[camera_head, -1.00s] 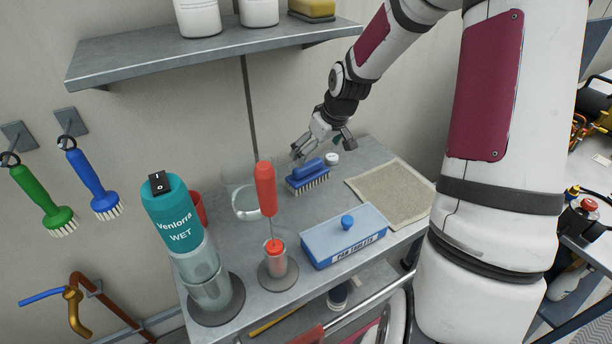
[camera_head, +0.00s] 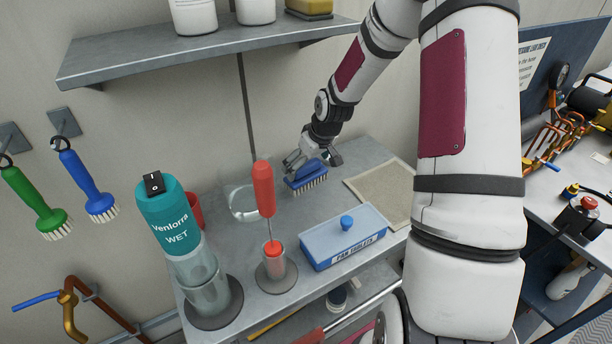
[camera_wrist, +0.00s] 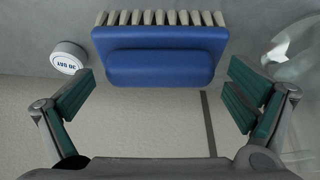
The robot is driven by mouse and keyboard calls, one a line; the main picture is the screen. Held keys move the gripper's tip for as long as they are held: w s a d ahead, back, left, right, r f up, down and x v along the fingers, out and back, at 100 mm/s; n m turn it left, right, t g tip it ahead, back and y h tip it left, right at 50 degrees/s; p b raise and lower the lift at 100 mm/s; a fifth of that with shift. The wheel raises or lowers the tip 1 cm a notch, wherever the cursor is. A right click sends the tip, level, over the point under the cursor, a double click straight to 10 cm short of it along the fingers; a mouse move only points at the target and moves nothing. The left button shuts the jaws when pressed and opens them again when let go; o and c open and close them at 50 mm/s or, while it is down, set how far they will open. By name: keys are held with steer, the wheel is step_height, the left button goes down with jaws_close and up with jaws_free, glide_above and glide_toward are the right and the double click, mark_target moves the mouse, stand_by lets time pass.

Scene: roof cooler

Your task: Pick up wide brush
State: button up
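The wide brush (camera_head: 306,178) has a blue body and pale bristles and lies bristles down at the back of the metal bench. In the wrist view the wide brush (camera_wrist: 160,55) spans the upper middle, with its raised blue grip towards me. My gripper (camera_head: 310,160) is just above and behind the brush in the head view. In the wrist view my gripper (camera_wrist: 160,100) is open, with green pads on either side and nothing between them. The brush sits just ahead of the fingertips; I cannot tell whether they touch it.
A white round tub (camera_wrist: 69,57) is beside the brush. A glass vessel (camera_head: 243,203) is on the other side. A blue tablet box (camera_head: 343,236), a red-handled tool (camera_head: 264,188), a teal-topped device (camera_head: 169,217) and a beige mat (camera_head: 383,192) occupy the bench. A shelf (camera_head: 200,50) hangs above.

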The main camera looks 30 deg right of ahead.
steer(key=c, duration=0.9)
